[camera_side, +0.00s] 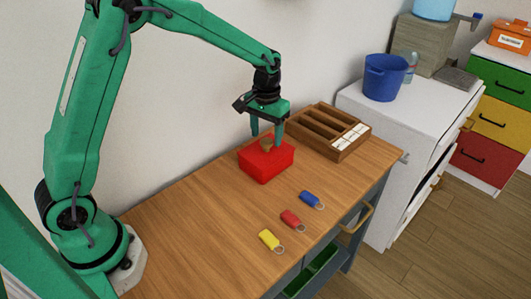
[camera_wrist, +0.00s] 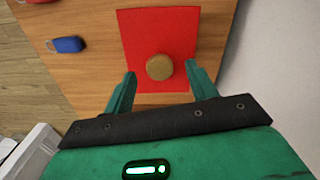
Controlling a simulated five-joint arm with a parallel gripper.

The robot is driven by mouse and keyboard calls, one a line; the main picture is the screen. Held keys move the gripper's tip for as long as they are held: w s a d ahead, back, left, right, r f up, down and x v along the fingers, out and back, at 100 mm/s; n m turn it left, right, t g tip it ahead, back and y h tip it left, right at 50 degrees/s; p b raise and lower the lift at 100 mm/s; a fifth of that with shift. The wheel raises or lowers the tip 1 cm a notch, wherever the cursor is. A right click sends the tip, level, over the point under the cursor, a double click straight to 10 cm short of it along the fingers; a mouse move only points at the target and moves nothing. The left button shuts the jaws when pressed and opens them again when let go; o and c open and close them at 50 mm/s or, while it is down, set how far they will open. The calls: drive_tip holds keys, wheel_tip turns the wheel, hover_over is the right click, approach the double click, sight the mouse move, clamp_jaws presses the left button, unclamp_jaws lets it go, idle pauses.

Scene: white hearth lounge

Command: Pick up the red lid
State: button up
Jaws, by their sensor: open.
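The red lid (camera_wrist: 158,28) is a flat red panel with a round tan knob (camera_wrist: 159,67), seen from above in the wrist view. In the side view the lid (camera_side: 258,158) tops a red box (camera_side: 266,168) on the wooden table. My gripper (camera_side: 266,141) points down right over the box, its green fingers apart on either side of the knob. In the wrist view the fingers (camera_wrist: 162,76) are open with the knob between and slightly ahead of them, and I see no contact. In the side view the knob is partly hidden by a finger.
Blue (camera_side: 312,200), red (camera_side: 293,220) and yellow (camera_side: 271,240) key tags lie in front of the box. A wooden compartment tray (camera_side: 341,151) stands close behind it to the right. The wall is close behind the table (camera_side: 190,235). Table space left of the box is clear.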

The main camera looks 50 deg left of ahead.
sight(266, 140)
drive_tip(key=shift+f, duration=1.6)
drive_tip(key=c, duration=1.1)
